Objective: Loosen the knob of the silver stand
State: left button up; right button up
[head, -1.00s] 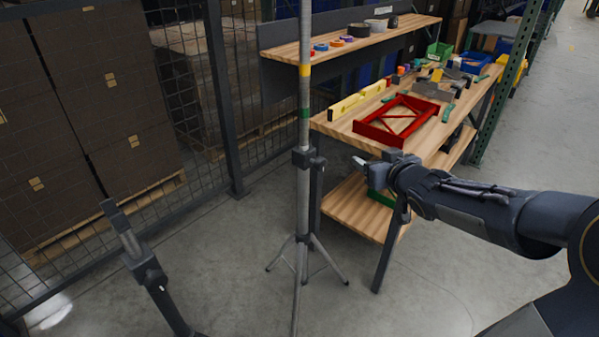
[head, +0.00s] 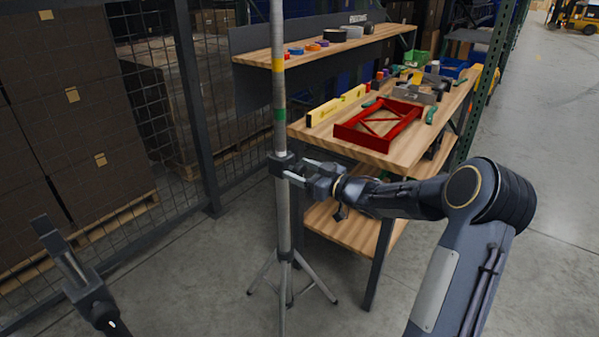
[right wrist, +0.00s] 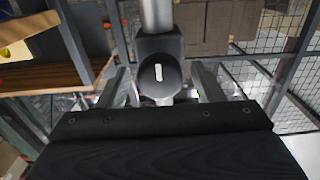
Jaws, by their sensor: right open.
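The silver stand (head: 283,220) is an upright pole on splayed tripod legs, with a yellow band and a green band. A dark collar (head: 281,162) grips the pole at mid-height. In the right wrist view its dark knob (right wrist: 159,74) faces the camera with an upright white mark. My right gripper (head: 299,171) is open at the collar, its fingers pointing left. In the right wrist view the knob lies between the two spread fingers; I cannot tell whether they touch it. My left gripper (head: 58,250) is at the lower left, away from the stand; its jaw opening is unclear.
A wooden workbench (head: 392,155) stands right behind the stand, with a red frame (head: 378,124), a yellow level (head: 336,105) and other tools. A dark mesh fence (head: 150,110) and stacked brown boxes (head: 65,110) are on the left. The floor around the tripod is clear.

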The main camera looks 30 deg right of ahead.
jog(key=shift+w+a, duration=0.1)
jog(key=shift+w, duration=0.2)
jog(key=c, duration=1)
